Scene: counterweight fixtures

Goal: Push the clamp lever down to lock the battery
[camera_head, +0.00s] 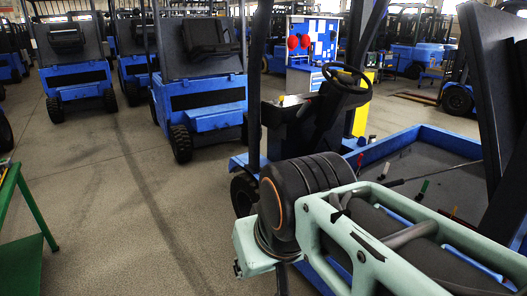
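The open blue battery bay (432,130) of a forklift is at the right, with a grey floor inside. A thin dark rod (435,173) lies or stands slantwise across it; I cannot tell whether it is the clamp lever. Small upright pieces with a green tip (423,187), a white tip (385,170) and a red tip (453,212) show along the bay. No battery can be made out for sure. My pale green and black arm covers the lower right and hides the near part of the bay. My gripper's fingers are not in view.
The forklift's steering wheel (347,79) and dark uprights stand beside the bay. Several other blue forklifts (203,95) are parked behind. A green metal frame (36,210) is at the left edge. The grey floor (110,190) between is clear.

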